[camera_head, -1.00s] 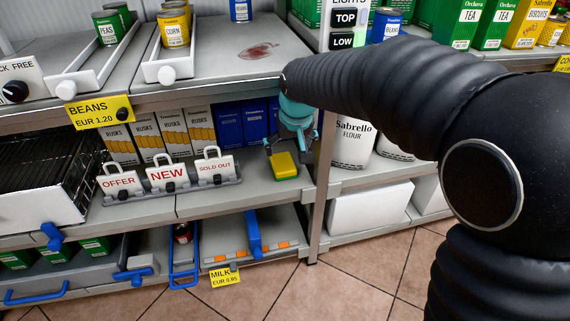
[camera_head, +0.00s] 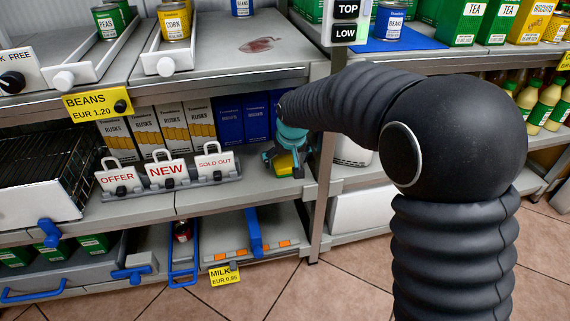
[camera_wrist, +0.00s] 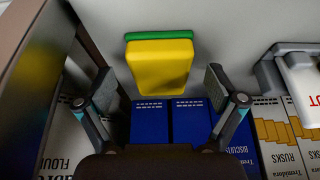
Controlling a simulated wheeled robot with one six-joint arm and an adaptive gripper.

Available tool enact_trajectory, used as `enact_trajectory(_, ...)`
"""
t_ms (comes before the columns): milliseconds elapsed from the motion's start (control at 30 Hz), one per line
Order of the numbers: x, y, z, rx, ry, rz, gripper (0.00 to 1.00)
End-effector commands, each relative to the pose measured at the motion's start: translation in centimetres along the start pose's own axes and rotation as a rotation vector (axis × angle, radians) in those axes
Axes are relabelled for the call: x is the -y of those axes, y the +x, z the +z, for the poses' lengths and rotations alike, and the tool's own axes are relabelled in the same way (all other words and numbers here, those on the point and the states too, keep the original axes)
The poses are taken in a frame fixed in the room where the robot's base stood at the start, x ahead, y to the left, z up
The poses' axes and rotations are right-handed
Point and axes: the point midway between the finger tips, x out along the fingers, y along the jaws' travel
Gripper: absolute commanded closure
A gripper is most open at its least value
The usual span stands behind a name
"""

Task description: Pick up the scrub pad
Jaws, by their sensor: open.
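The scrub pad is a yellow block with a green layer along one side. In the wrist view the scrub pad (camera_wrist: 160,66) lies on the grey shelf, centred between the two fingers. In the head view the scrub pad (camera_head: 284,166) is on the middle shelf near its right end, partly hidden by my gripper. My gripper (camera_head: 281,158) is over it, and in the wrist view my gripper (camera_wrist: 160,78) is open, with a gap between each finger and the pad. I cannot tell how far the fingertips are above the shelf.
Blue boxes (camera_wrist: 185,120) stand behind the pad. A sign holder (camera_head: 215,165) with OFFER, NEW and SOLD OUT cards is to the left in the head view. A metal shelf upright (camera_head: 326,170) is close on the right. The upper shelf (camera_head: 215,68) overhangs this space.

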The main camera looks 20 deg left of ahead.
Motion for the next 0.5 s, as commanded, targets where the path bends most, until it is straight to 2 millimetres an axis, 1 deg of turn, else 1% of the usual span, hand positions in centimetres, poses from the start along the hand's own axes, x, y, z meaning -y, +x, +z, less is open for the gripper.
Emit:
enact_trajectory(33,-0.01,0.73,0.04,0.001,0.000,0.000,0.06)
enact_trajectory(100,-0.01,1.11,-0.02,-0.001,0.000,0.000,0.06)
enact_trajectory(300,0.00,1.09,-0.06,-0.002,0.000,0.000,0.06)
enact_trajectory(333,0.00,1.09,-0.06,-0.002,0.000,0.000,0.11)
enact_trajectory(367,0.00,1.09,-0.06,-0.002,0.000,0.000,0.19)
enact_trajectory(400,0.00,1.09,-0.06,-0.002,0.000,0.000,0.29)
enact_trajectory(467,0.00,1.08,-0.05,-0.002,0.000,0.000,0.44)
enact_trajectory(500,0.00,1.08,-0.05,-0.002,0.000,0.000,0.54)
